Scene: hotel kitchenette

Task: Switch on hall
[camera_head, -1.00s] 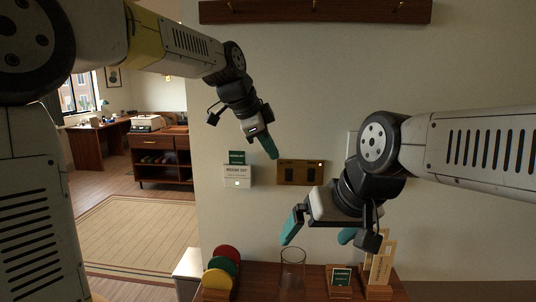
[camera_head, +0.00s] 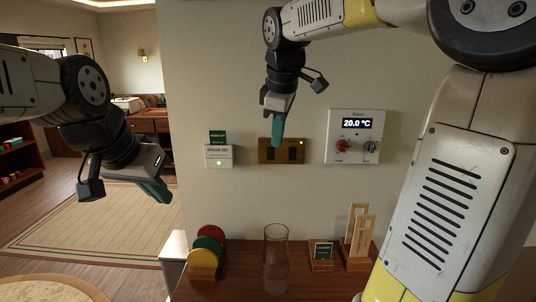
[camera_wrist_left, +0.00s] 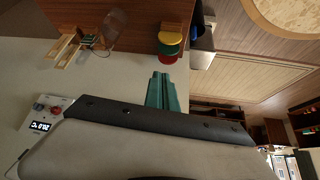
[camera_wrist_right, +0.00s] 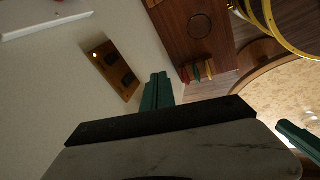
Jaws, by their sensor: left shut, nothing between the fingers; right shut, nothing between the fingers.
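A brown switch panel (camera_head: 267,152) with two dark rockers is on the wall, with a small lit dot at its upper right. Its lettering is too small to read, so I cannot tell which rocker is hall. It also shows in the right wrist view (camera_wrist_right: 118,85). My right gripper (camera_head: 277,140) is shut and empty, its teal fingertips in front of the panel's left half, partly hiding it; contact cannot be told. My left gripper (camera_head: 158,190) is shut and empty, left of the panel and well away from the wall fittings. It also shows in the left wrist view (camera_wrist_left: 160,82).
A white thermostat (camera_head: 340,125) reading 20.0 °C is right of the panel; a white box (camera_head: 213,150) with a green light is left. Below, a wooden shelf (camera_head: 240,285) holds a glass (camera_head: 276,258), coloured discs (camera_head: 202,258) and card stands (camera_head: 321,254).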

